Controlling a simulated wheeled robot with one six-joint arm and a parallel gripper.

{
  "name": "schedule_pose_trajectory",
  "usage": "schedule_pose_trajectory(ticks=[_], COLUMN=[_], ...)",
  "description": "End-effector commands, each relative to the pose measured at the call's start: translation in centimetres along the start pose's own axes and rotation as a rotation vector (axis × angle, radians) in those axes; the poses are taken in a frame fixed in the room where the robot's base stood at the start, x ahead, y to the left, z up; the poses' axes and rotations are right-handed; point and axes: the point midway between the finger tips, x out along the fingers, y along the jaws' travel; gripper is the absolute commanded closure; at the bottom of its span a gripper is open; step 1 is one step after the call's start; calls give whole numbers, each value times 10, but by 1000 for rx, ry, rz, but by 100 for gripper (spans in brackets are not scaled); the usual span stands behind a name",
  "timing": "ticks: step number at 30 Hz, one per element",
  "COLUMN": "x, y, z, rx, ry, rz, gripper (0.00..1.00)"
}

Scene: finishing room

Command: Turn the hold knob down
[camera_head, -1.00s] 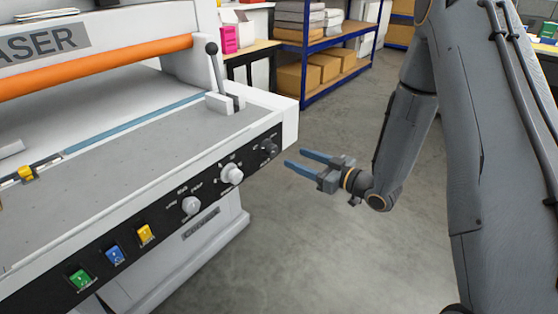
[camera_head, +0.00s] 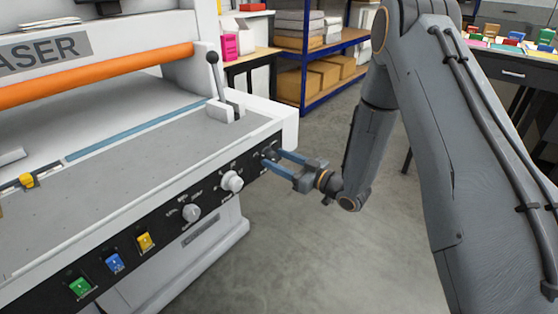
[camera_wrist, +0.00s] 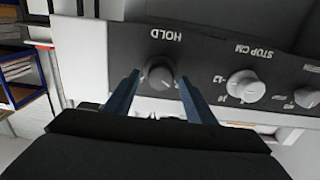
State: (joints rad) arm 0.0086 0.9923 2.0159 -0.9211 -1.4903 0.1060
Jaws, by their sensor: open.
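The hold knob (camera_wrist: 160,76) is a small dark grey knob on the black front panel, under an upside-down "HOLD" label in the wrist view. In the head view the hold knob (camera_head: 269,153) is at the right end of the panel, partly covered by the finger tips. My gripper (camera_head: 279,160) is open, with its two blue fingers pointing at the panel. In the wrist view my gripper (camera_wrist: 160,92) has one finger on each side of the knob. I cannot tell whether the fingers touch it.
A white "STOP CM" knob (camera_wrist: 245,86) sits beside the hold knob, with another pale knob (camera_head: 191,212) further along. Green, blue and yellow switches (camera_head: 145,241) follow on the panel. A lever (camera_head: 216,80) stands above. The floor right of the machine is clear.

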Motion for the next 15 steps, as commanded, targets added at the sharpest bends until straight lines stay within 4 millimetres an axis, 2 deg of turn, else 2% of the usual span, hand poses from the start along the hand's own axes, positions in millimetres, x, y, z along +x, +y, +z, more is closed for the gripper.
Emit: schedule_pose_trajectory(ticks=[3,10,15], x=[0,0,0], y=[0,0,0], z=[0,0,0], rx=[0,0,6], ry=[0,0,0], rz=[0,0,0], gripper=[52,90,90])
